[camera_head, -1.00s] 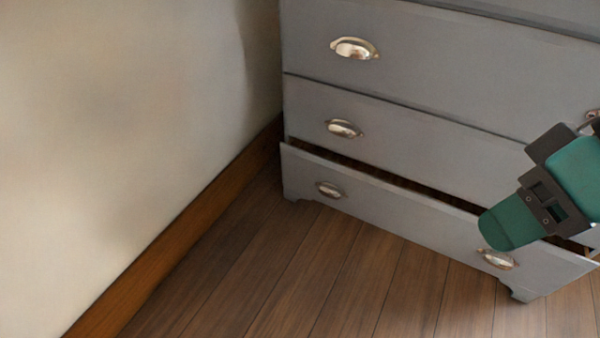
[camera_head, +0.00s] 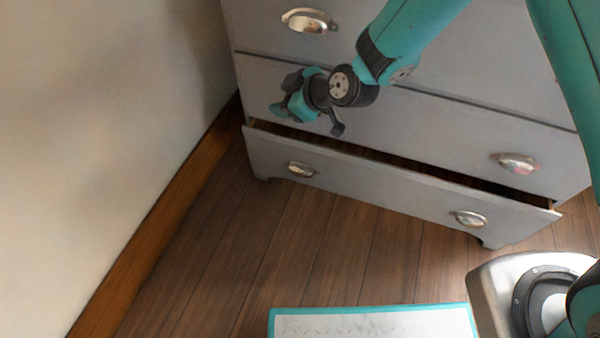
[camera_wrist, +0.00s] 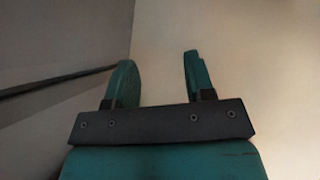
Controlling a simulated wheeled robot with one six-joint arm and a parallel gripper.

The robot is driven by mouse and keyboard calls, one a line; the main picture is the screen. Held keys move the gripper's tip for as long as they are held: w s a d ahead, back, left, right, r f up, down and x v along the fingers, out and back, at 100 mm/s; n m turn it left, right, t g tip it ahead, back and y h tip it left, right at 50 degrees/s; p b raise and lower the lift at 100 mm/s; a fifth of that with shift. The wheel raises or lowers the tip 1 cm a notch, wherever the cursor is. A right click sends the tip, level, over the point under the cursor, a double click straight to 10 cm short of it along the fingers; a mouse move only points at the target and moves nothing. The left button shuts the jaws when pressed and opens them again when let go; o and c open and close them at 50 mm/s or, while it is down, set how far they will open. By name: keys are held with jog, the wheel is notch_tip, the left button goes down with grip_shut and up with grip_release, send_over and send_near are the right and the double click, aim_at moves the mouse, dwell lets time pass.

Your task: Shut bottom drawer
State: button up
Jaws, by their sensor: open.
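The bottom drawer (camera_head: 385,188) of a grey dresser stands partly pulled out, with a dark gap along its top edge. It has two metal cup handles, a left one (camera_head: 301,169) and a right one (camera_head: 469,218). My gripper (camera_head: 283,110) is in front of the left part of the drawer above, higher than the bottom drawer's left end. In the wrist view my gripper (camera_wrist: 158,85) has its two teal fingers apart with nothing between them. I cannot tell whether it touches the dresser.
The drawer above (camera_head: 440,130) looks shut, and its right handle (camera_head: 516,163) shows. A pale wall (camera_head: 100,130) with a wooden baseboard (camera_head: 165,220) runs close on the left. The wooden floor (camera_head: 260,250) before the dresser is clear.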

notch_tip(320, 180, down, 18)
jog(key=s+n+t+p, duration=0.1)
jog(key=n+t, duration=0.3)
jog(key=t, duration=0.1)
jog(key=s+d+f+n+t+h+p, duration=0.1)
jog(key=s+d+f+n+t, duration=0.35)
jog(key=s+d+f, duration=0.75)
jog(key=b, duration=2.3)
send_near(300, 175)
jog(key=f, duration=0.1)
jog(key=shift+m+t, duration=0.25)
jog(key=shift+m, duration=0.1)
jog(key=b+x, duration=0.2)
jog(key=x, duration=0.7)
jog(key=shift+s+r+b, duration=0.1)
jog(key=shift+b, duration=0.2)
jog(key=shift+w+a+r, duration=0.15)
jog(key=shift+w+a, duration=0.1)
jog(key=shift+w, duration=0.1)
